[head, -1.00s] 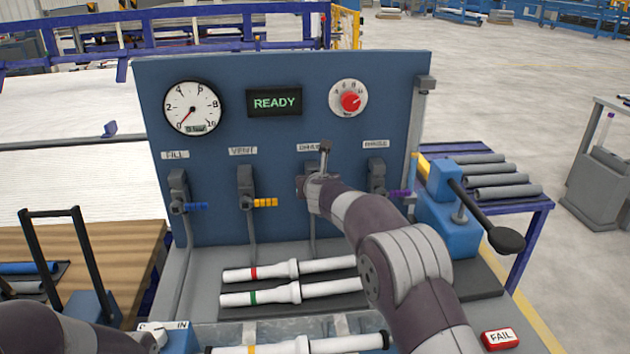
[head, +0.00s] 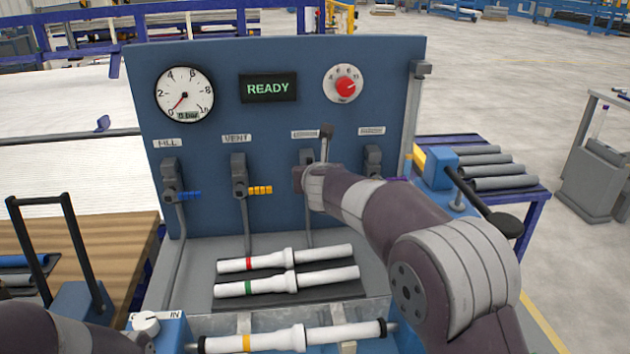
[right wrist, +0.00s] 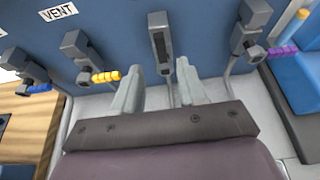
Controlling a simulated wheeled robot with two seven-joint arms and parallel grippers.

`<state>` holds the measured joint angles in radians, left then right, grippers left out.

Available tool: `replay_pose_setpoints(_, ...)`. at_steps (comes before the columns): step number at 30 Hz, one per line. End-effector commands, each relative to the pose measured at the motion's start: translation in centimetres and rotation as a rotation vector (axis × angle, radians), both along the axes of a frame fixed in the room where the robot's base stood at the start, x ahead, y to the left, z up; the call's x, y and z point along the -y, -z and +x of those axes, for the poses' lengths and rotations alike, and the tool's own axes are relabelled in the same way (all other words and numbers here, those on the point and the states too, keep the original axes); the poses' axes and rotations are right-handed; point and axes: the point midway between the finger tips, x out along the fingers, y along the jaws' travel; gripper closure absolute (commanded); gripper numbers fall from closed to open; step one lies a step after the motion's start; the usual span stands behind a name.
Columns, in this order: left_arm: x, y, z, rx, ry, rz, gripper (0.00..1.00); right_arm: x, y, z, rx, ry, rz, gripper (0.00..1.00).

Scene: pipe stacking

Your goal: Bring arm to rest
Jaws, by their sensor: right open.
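My right arm comes in from the right in the head view, its wrist (head: 325,188) in front of the third valve, whose dark lever (head: 327,145) stands upright. In the right wrist view the right gripper (right wrist: 158,72) is open, its two pale fingers apart with nothing between them. The third valve (right wrist: 160,42) shows beyond the fingertips; I cannot tell whether they touch it. In the head view the fingers are hidden by the wrist. Part of my left arm (head: 40,330) is at the bottom left; its fingers do not show.
The blue panel (head: 290,60) carries a gauge (head: 185,94), READY display (head: 268,88) and red knob (head: 346,86). A blue-handled (head: 189,196) and a yellow-handled valve (head: 260,190) are left of my wrist. White pipes (head: 290,283) lie in front. A black-knobbed lever (head: 500,222) stands right.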

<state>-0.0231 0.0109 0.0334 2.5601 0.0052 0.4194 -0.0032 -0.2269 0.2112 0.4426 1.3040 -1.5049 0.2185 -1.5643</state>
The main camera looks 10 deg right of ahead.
Motion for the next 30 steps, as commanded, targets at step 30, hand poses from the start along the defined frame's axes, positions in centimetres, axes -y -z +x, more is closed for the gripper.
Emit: replay_pose_setpoints(30, 0.0, -6.4, 0.0, 0.001, 0.0, 0.0, 0.57, 7.0, 12.3, -25.6, -0.227, 1.846, 1.711, 0.58)
